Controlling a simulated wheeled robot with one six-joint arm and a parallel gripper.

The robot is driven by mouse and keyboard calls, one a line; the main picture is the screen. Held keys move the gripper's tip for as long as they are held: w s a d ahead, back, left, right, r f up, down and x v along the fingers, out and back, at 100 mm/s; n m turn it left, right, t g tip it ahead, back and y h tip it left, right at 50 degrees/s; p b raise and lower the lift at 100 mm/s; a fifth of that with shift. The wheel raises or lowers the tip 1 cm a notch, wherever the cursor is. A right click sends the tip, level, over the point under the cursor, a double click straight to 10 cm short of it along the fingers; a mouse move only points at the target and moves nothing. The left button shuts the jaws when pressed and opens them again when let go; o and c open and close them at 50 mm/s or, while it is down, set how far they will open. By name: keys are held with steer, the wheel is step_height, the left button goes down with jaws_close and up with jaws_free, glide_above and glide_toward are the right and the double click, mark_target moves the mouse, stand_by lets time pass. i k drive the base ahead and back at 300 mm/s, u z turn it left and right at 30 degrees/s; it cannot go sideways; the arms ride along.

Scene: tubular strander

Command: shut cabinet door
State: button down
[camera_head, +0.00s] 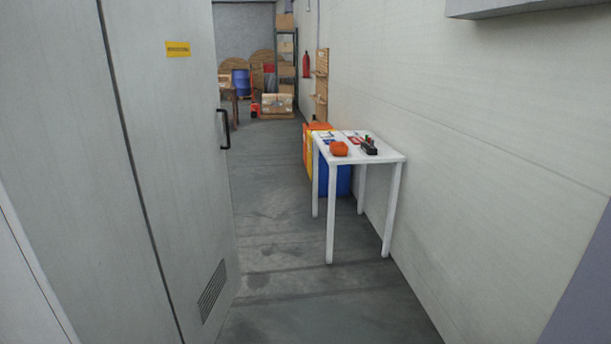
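A tall light-grey cabinet door (180,170) fills the left of the view. It has a yellow label (178,49) near its top, a black bar handle (224,129) at its right edge and a slatted vent (212,291) low down. A dark vertical seam parts it from another grey panel (70,150) further left. The door's right edge stands against the open aisle; I cannot tell how far it is swung out. My gripper is not in view.
A white table (391,156) with an orange item (339,149) and small tools stands against the right wall, coloured bins behind it. A grey box (510,6) juts from the wall at top right. The floor (280,235) between door and table is clear.

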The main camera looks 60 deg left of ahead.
mark_target(162, 55)
steer(key=u, duration=1.3)
steer(key=i, duration=0.5)
steer(key=u, duration=0.85)
steer(key=i, duration=2.65)
steer(key=u, duration=0.65)
